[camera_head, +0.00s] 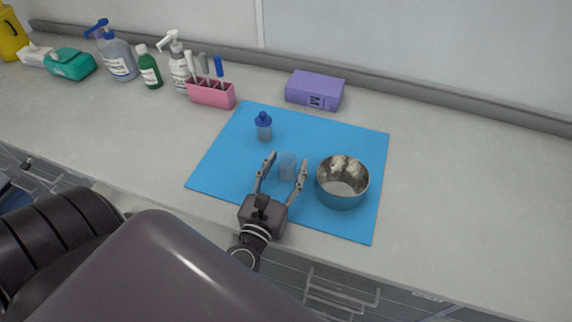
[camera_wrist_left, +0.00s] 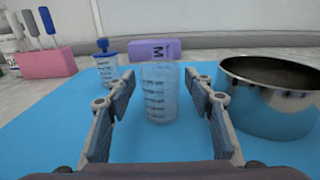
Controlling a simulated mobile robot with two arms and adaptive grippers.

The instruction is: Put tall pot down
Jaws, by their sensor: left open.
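The tall pot (camera_head: 287,166) is a clear, graduated cup. It stands upright on the blue mat (camera_head: 222,167), left of a steel bowl. In the left wrist view the tall pot (camera_wrist_left: 159,94) is in the middle, between the two fingers. My left gripper (camera_head: 287,160) is open, with one finger on each side of the pot. Gaps show between the fingers and the pot in the left wrist view. My right gripper is not in view.
The steel bowl (camera_head: 342,183) stands close to the right finger. A blue-capped bottle (camera_head: 264,128) stands behind the pot. A purple box (camera_head: 315,90), a pink holder (camera_head: 212,93) with tools and several bottles line the back. The mat's back right is clear.

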